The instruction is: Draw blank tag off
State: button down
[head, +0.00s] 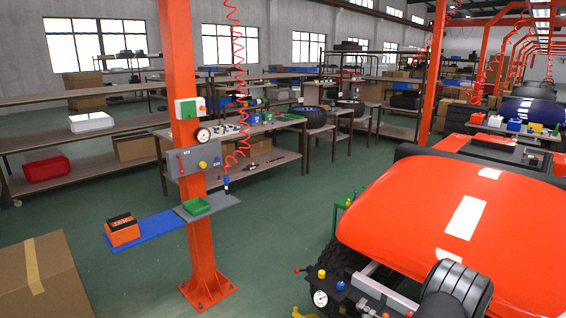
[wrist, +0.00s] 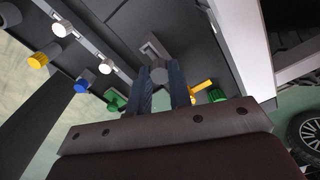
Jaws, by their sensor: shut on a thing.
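In the wrist view my gripper (wrist: 160,80) has its two dark blue fingers closed on a small grey piece (wrist: 160,74). This piece appears to be the blank tag, but its face and full outline are hidden between the fingers. A grey bracket-like part (wrist: 152,46) shows just beyond the fingertips, against a dark panel (wrist: 205,50). I cannot tell whether the piece still touches it. In the head view my gripper and the tag cannot be made out.
Around the fingers in the wrist view are a blue knob (wrist: 80,86), a green knob (wrist: 115,100), a yellow lever (wrist: 202,86) and white knobs (wrist: 105,67). In the head view a gauge (head: 320,298) and the orange car body (head: 440,220) are close by.

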jog(key=shift+r, duration=3.35)
